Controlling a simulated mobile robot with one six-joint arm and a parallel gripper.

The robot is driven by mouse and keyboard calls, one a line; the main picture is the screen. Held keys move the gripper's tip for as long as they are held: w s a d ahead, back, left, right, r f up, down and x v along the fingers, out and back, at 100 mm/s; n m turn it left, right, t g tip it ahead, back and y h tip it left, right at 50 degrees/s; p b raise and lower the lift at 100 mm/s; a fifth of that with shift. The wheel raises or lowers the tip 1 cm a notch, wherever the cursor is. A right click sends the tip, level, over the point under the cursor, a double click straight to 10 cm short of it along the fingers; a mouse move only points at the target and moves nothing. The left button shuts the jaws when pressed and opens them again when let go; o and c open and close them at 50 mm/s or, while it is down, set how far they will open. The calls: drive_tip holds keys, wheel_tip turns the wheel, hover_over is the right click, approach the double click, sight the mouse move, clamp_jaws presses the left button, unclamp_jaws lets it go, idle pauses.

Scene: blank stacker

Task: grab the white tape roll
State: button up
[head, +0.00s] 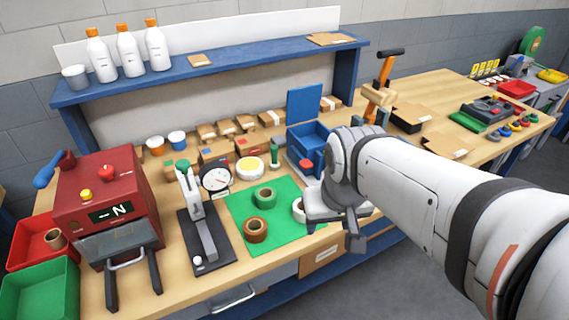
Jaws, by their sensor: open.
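The white tape roll (298,210) lies on the green mat (283,237), near its right side. Its right part is hidden behind my gripper. My gripper (334,230) is open, just right of the white roll in the picture, over the bench's front area. I cannot tell how high it is or whether it touches the roll.
A blue open-lidded box (308,138) stands behind the mat. Small cardboard boxes (215,150) line the back. The floor in front is clear.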

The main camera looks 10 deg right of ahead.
drive_tip(key=o, duration=0.6)
drive_tip(key=w+f+m+g+p, duration=0.1)
drive_tip(key=w+p, duration=0.1)
drive_tip(key=w, duration=0.8)
drive_tip(key=shift+d+f+m, duration=0.3)
drive_tip(key=shift+f, duration=0.1)
drive_tip(key=shift+m+g, duration=0.8)
drive_tip(key=shift+g, duration=0.1)
drive_tip(key=w+f, duration=0.2)
drive_tip(key=w, duration=0.1)
drive_tip(key=w+f+p, duration=0.1)
drive_tip(key=w+f, duration=0.2)
drive_tip(key=w+f+p, duration=0.1)
drive_tip(key=w+f, duration=0.2)
drive_tip(key=w, duration=0.1)
drive_tip(key=shift+f, duration=0.25)
drive_tip(key=shift+a+f+p, duration=0.1)
drive_tip(key=shift+f+p, duration=1.15)
drive_tip(key=shift+f, duration=2.95)
